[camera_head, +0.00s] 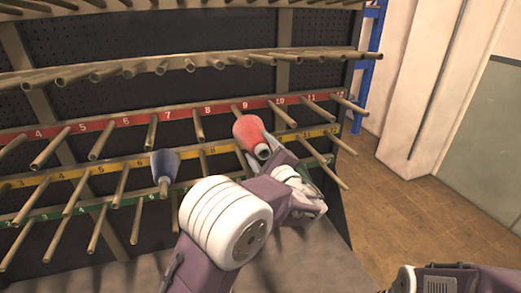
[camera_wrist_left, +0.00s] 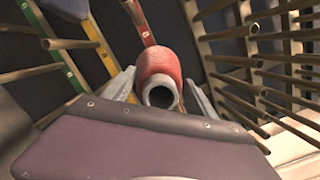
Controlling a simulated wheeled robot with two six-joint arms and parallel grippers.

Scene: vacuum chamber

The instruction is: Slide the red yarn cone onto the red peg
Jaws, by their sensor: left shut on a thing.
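The red yarn cone (camera_head: 249,130) is in front of the rack, its wide red end toward the rack near the number 9 and 10 pegs. My left gripper (camera_head: 268,156) is shut on its narrow grey end. In the left wrist view the red yarn cone (camera_wrist_left: 160,68) shows its hollow tube end facing the camera, with a finger on each side. The red strip (camera_head: 215,109) carries a row of bare metal pegs. I cannot tell whether a peg is inside the cone. My right gripper is out of view.
A blue yarn cone (camera_head: 165,163) sits on a peg of the yellow strip (camera_head: 80,174). A green strip (camera_head: 90,205) with pegs runs below. Pegs stick out close around the left arm. Open floor (camera_head: 395,220) lies to the right.

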